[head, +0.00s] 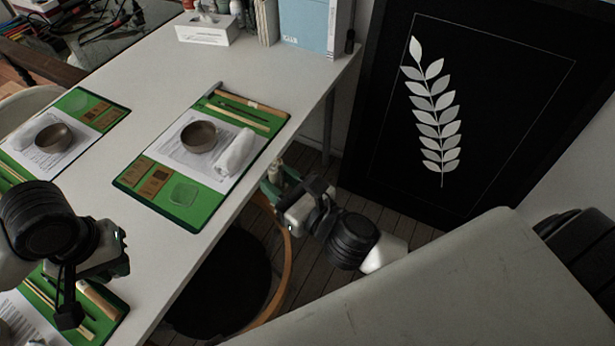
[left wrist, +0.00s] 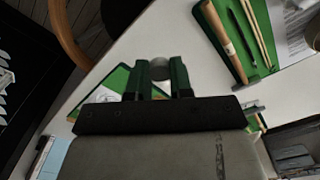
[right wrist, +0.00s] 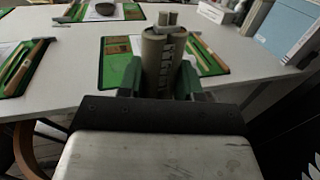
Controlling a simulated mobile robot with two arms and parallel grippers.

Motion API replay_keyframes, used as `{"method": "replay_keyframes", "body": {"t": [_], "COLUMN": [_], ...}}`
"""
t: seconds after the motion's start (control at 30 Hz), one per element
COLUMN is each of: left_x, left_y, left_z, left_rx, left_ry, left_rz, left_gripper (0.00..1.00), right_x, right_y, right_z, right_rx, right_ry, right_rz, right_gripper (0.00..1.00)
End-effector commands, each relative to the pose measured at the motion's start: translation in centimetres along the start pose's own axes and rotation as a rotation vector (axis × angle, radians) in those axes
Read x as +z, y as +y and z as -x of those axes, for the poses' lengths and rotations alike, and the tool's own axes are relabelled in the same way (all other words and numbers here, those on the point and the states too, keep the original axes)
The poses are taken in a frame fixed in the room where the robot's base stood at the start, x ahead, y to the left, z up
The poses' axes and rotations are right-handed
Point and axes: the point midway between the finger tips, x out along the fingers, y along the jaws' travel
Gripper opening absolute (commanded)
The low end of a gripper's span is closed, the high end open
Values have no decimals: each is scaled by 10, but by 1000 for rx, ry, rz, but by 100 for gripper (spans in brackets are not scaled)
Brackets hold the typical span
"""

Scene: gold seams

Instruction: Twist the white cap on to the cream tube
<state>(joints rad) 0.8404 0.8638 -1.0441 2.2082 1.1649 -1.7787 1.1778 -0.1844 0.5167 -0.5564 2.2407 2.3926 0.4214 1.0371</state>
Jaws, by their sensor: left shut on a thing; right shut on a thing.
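My right gripper (right wrist: 160,80) is shut on the cream tube (right wrist: 161,58), which shows dark lettering and a narrower end pointing away in the right wrist view. In the head view my right gripper (head: 277,180) is beside the table's right edge, and only a small part of the tube shows there. My left gripper (left wrist: 159,80) is shut on a small, pale rounded piece, the white cap (left wrist: 160,66), mostly hidden between the fingers. In the head view my left gripper (head: 102,263) is over the table's lower left, and the cap is hidden. Cap and tube are well apart.
The white table (head: 140,85) bears green mats (head: 127,177) with bowls (head: 199,137), a rolled white towel (head: 236,151) and sticks. A white box (head: 207,34) and books stand at the back. A round dark-seated stool (head: 222,285) is below the table edge. Bare tabletop lies between the mats.

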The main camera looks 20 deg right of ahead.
Motion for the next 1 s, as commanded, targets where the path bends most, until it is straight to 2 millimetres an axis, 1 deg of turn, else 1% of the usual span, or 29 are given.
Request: {"method": "replay_keyframes", "body": {"t": [0.03, 0.2, 0.4, 0.63, 0.93, 1.0], "left_x": [0, 0, 0, 0, 0, -2], "left_y": [0, 0, 0, 0, 0, 3], "left_z": [0, 0, 0, 0, 0, 1], "left_rx": [0, 0, 0, 0, 0, 1], "left_ry": [0, 0, 0, 0, 0, 1], "left_rz": [0, 0, 0, 0, -1, -9], "left_gripper": [0, 0, 0, 0, 0, 0], "right_x": [2, 4, 5, 4, 4, 4], "right_y": [6, 26, 43, 49, 49, 49], "right_z": [-8, -28, -44, -49, -49, -49], "right_rx": [44, 175, 277, 319, 320, 319], "right_ry": [-5, -4, -3, 0, 1, 0], "right_rz": [6, 5, 2, 0, -1, -1], "right_gripper": [0, 0, 0, 0, 0, 0]}}
